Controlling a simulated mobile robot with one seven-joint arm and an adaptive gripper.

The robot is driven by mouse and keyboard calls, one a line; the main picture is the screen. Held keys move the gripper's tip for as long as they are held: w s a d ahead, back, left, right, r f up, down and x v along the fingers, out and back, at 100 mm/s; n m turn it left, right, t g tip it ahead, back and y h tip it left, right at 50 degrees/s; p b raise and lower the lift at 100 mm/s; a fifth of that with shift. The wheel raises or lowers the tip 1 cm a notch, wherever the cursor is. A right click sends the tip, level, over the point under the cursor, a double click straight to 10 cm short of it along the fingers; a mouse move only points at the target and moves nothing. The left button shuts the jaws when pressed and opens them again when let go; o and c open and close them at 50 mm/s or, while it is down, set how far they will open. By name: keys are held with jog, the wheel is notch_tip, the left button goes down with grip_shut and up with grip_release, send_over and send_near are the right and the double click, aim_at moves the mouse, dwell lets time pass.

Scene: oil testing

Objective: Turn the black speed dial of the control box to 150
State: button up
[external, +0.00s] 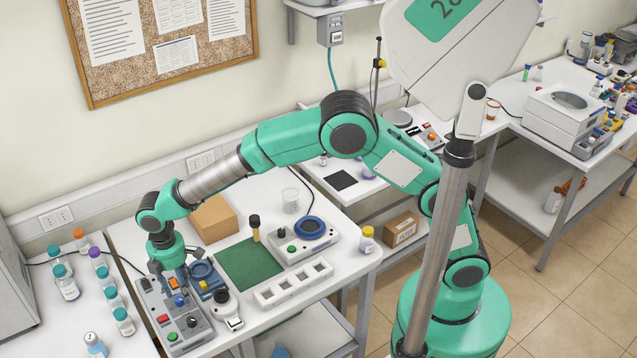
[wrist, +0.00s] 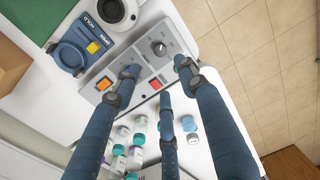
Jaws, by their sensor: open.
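The grey control box (external: 180,342) stands at the front left of the white table, with small knobs and coloured buttons on top. It also shows in the wrist view (wrist: 178,36), where a round black dial (wrist: 159,48) sits on its face, with an orange switch (wrist: 104,84) towards the left end. My gripper (external: 170,276) is above the box's back part, fingers pointing down. In the wrist view my gripper (wrist: 158,76) is open and empty, its dark fingers spread, with the dial just beyond the gap between the tips. The dial's scale is too small to read.
Several capped bottles (external: 110,297) stand on the left counter. A green mat (external: 250,263) and a white rack (external: 293,285) lie to the right.

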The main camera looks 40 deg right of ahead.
aim_at(190, 319)
jog(key=f, duration=0.9)
jog(key=f+b, duration=0.1)
jog(key=f, duration=0.3)
jog(key=shift+s+f, duration=0.25)
jog(key=shift+f, duration=0.05)
grip_shut()
